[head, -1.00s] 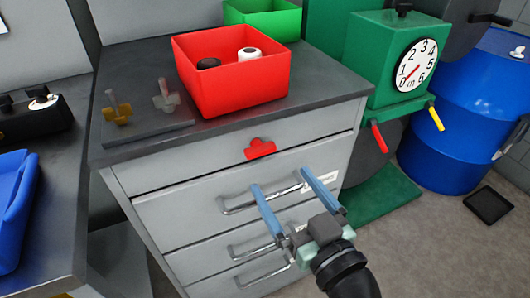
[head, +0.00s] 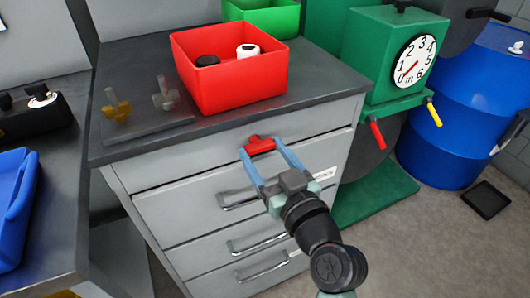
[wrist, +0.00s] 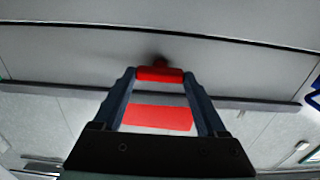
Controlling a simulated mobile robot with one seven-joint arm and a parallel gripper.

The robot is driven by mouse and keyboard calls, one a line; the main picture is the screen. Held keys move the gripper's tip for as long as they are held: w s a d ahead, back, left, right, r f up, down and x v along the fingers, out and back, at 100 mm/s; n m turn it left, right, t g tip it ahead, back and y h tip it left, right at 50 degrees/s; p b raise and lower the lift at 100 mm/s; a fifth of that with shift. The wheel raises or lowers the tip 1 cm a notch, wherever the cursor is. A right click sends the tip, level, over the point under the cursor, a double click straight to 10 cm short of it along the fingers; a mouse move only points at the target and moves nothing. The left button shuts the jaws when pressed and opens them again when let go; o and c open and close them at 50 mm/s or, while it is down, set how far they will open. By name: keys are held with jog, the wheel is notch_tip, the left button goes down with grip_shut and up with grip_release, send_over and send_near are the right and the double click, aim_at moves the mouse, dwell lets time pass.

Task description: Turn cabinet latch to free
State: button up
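The cabinet latch (head: 260,145) is a small red piece with a wide bar, on the front of the grey cabinet (head: 190,160) just under its dark top. My gripper (head: 260,148) has its two blue fingers at the latch, one at each end of the bar. In the wrist view red parts of the latch (wrist: 160,74) show between the fingertips, with little or no visible gap at the sides. Whether the fingers press on it is not clear.
Drawers with bar handles (head: 245,198) lie below the latch. On the cabinet top stand a red bin (head: 235,85) and a plate with two small knobs (head: 150,130). A green machine with a dial (head: 375,60) and a blue barrel (head: 450,110) are to the right.

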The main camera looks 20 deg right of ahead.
jog(key=c, duration=0.8)
jog(key=shift+o, duration=0.2)
jog(key=shift+m, duration=0.3)
jog(key=m+p, duration=0.1)
jog(key=m, duration=0.2)
jog(key=shift+m, duration=0.3)
jog(key=m+p, duration=0.2)
jog(key=m, duration=0.2)
jog(key=m+p, duration=0.2)
jog(key=m, duration=0.3)
jog(key=m+p, duration=0.2)
jog(key=m, duration=0.2)
jog(key=shift+d+m, duration=0.1)
jog(key=shift+m, duration=0.2)
jog(key=shift+f, duration=0.1)
jog(key=o, duration=1.3)
